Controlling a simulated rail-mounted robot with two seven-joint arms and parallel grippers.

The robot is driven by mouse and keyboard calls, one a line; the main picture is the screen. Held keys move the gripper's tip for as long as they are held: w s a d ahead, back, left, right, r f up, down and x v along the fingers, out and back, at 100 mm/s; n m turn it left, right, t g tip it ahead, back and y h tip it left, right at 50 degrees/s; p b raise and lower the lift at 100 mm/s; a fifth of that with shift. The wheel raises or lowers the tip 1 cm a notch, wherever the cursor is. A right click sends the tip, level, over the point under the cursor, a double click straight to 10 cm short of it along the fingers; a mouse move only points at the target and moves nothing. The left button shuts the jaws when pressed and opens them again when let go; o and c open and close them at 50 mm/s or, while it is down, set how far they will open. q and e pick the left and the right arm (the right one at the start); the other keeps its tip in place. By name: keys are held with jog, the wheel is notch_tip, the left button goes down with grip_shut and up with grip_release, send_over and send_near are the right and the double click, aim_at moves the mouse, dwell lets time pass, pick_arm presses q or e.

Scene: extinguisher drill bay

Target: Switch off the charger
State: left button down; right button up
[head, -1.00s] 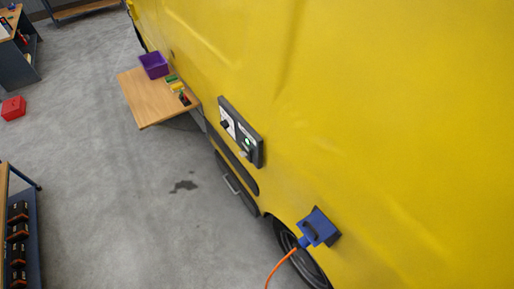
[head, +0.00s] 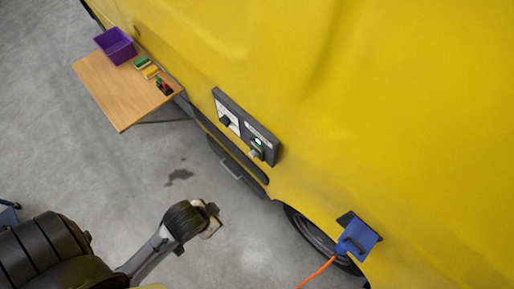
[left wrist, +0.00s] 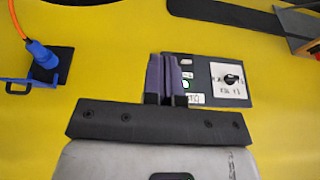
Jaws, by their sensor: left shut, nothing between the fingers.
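The dark control panel (head: 248,126) is on the yellow van side. My right gripper is out of view.
A blue plug (head: 358,238) with an orange cable (head: 318,272) sits in the van side right of the panel, above a wheel. A wooden shelf (head: 103,90) holding a purple bin (head: 116,46) and small coloured items juts out at left.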

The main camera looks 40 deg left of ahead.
pick_arm(q)
jog(key=shift+d, duration=0.1)
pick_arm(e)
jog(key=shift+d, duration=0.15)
pick_arm(q)
jog(key=w+a+f+m+t+b, duration=0.4)
jog(key=w+f+m+b, duration=0.3)
jog(key=b, duration=0.4)
jog(key=w+a+f+m+t+h+b, duration=0.1)
jog(key=w+a+f+m+t+b, duration=0.4)
jog(key=w+a+f+m+b, duration=0.2)
jog(key=w+f+m+b, duration=0.1)
jog(key=w+m+b, duration=0.1)
jog(key=m+b, duration=0.1)
jog(key=shift+w+a+f+m+h+b, duration=0.3)
jog(key=shift+w+b, duration=0.1)
jog(key=shift+b, duration=0.2)
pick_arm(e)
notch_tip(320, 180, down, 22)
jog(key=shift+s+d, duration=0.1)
